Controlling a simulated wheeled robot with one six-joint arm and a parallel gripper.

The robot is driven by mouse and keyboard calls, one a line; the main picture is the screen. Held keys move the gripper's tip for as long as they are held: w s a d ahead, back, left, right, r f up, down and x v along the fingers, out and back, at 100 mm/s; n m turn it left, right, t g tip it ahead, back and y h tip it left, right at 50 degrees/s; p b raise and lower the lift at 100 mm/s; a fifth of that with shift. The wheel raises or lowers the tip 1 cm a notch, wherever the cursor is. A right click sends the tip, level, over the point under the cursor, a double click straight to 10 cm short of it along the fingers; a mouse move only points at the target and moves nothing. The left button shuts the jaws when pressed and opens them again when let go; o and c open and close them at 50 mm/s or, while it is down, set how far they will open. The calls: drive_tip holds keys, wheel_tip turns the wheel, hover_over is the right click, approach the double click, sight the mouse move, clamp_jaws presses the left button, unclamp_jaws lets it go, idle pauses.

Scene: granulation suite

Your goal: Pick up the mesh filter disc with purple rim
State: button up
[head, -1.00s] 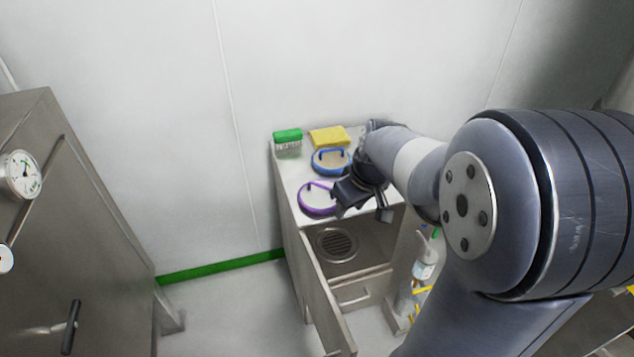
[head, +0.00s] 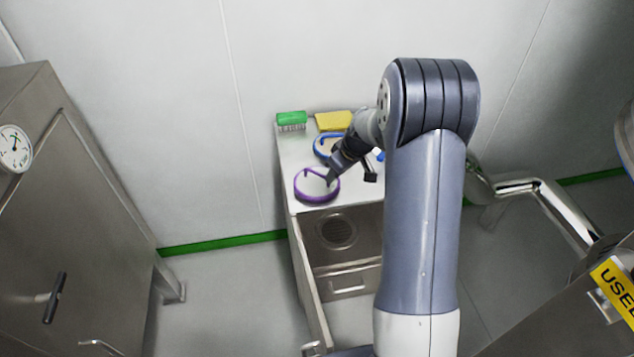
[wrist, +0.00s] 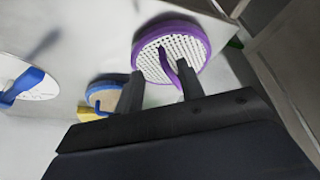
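The mesh filter disc with purple rim (head: 317,198) lies on the cabinet's white top, near its front left edge. In the wrist view the disc (wrist: 190,48) shows a white perforated mesh and a purple strap-like handle (wrist: 167,66). My gripper (head: 331,181) is at the disc's right back side. In the wrist view my gripper (wrist: 158,88) is open, its two dark fingers spread, with the near end of the handle appearing between them. I cannot tell whether a finger touches it.
A blue-rimmed disc (head: 322,147) lies behind, partly hidden by my arm. A yellow sponge (head: 333,121) and a green brush (head: 291,119) are at the back. Another blue-handled disc (wrist: 38,84) shows in the wrist view. Below is an open compartment with a round drain (head: 337,231).

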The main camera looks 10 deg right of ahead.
sight(317, 179)
drive_tip(key=shift+a+p+x, duration=0.2)
drive_tip(key=shift+p+x, duration=0.6)
drive_tip(key=shift+x, duration=1.85)
drive_tip(key=shift+c, duration=0.4)
clamp_jaws()
